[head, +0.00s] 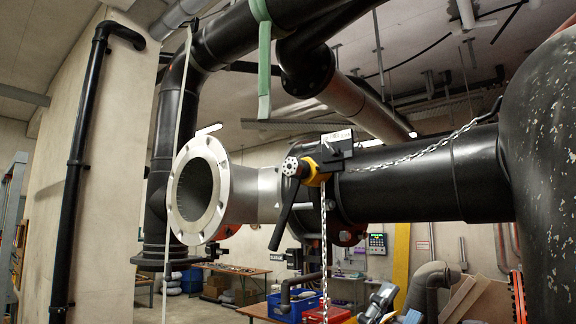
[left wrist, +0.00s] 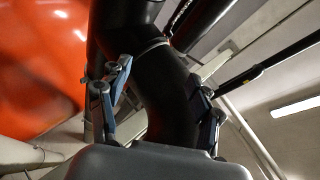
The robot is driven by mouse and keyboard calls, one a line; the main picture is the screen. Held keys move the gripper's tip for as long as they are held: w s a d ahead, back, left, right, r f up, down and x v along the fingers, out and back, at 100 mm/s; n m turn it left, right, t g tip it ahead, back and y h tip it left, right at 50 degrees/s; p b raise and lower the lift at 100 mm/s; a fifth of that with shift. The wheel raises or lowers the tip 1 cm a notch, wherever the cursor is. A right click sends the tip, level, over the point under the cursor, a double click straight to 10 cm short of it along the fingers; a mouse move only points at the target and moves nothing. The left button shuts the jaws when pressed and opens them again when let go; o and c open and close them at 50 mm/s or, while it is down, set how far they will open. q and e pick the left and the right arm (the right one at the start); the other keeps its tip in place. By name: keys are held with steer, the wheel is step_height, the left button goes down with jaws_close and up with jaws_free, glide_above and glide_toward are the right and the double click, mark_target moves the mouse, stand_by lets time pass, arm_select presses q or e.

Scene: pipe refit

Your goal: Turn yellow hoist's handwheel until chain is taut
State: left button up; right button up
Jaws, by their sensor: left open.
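The yellow hoist (head: 315,172) hangs at the black pipe's flange, mid picture in the head view. A small round wheel with pale spots (head: 290,166) is on its left side, and a black lever (head: 284,215) slants down from it. The chain (head: 430,150) runs from the hoist up right to the large pipe with a slight sag. A loose chain length (head: 323,240) hangs straight down. My left gripper (head: 381,302) is low in the head view, below and right of the hoist, apart from it. Its fingers are open and empty in the left wrist view (left wrist: 158,95). My right gripper is not seen.
A pale open pipe flange (head: 198,190) is left of the hoist. A green sling (head: 263,60) hangs above. A blue crate (head: 293,306) and red crate (head: 328,315) are below. A black pipe elbow (left wrist: 165,90) shows beyond my left fingers, with a blurred orange surface (left wrist: 40,65) at left.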

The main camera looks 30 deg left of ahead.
arm_select(q)
step_height(320, 180, up, 14)
steer(key=s+d+f+m+g, duration=0.1)
steer(key=s+d+m+g, duration=0.1)
steer(key=m+g, duration=1.15)
steer(key=n+t+y+p, duration=0.55)
steer(key=t+y, duration=0.45)
steer(key=y, duration=0.6)
glide_toward(289, 166)
steer(key=shift+m+g, duration=0.25)
steer(key=shift+m, duration=0.25)
steer(key=w, duration=0.8)
steer(key=shift+w+d+r, duration=0.3)
steer(key=shift+w+r, duration=0.05)
steer(key=shift+w+f+p, duration=0.1)
steer(key=shift+w+p, duration=0.2)
steer(key=shift+w, duration=0.15)
